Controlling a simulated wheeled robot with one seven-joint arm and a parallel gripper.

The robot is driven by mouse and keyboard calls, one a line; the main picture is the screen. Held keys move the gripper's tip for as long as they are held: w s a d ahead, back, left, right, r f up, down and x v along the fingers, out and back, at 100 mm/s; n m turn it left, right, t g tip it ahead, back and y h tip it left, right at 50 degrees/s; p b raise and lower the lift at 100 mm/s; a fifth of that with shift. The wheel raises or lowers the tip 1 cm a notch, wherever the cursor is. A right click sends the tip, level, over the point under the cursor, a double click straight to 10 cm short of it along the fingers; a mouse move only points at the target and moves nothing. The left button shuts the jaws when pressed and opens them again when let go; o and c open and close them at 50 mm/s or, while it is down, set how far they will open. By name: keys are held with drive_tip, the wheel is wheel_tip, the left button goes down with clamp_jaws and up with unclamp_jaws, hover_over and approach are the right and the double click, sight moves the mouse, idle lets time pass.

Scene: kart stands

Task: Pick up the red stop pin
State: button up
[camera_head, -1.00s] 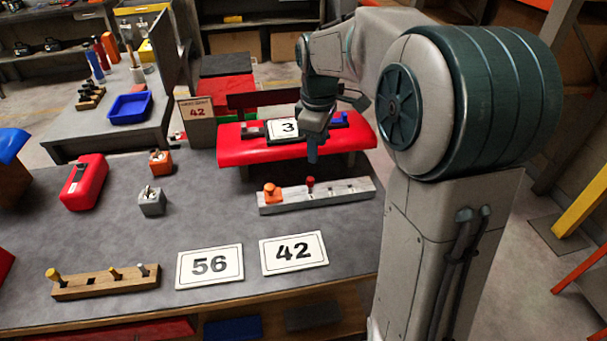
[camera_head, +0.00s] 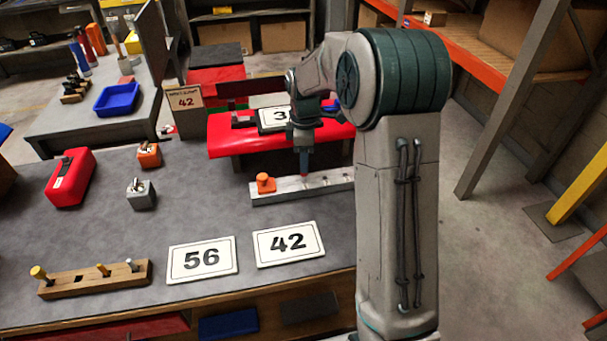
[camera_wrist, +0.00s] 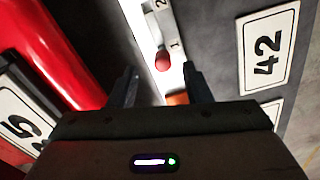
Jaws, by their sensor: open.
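The red stop pin (camera_wrist: 162,62) stands in a long pale rack (camera_head: 335,183) on the grey bench. My gripper (camera_wrist: 160,80) is open and empty. In the head view my gripper (camera_head: 304,166) points down right over the pin, which it mostly hides. I cannot tell the exact height left between the fingers and the pin.
An orange block with a knob (camera_head: 265,183) sits at the rack's left end, close to the fingers. A red raised stand (camera_head: 225,145) with a "3" plate is just behind. Number plates 56 (camera_head: 202,258) and 42 (camera_head: 289,243) lie in front.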

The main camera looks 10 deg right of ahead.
sight(304, 175)
wheel_tip(304, 175, down, 5)
drive_tip(key=shift+s+a+f, duration=0.1)
drive_tip(key=shift+s+f, duration=0.05)
drive_tip(key=shift+c, duration=0.4)
clamp_jaws()
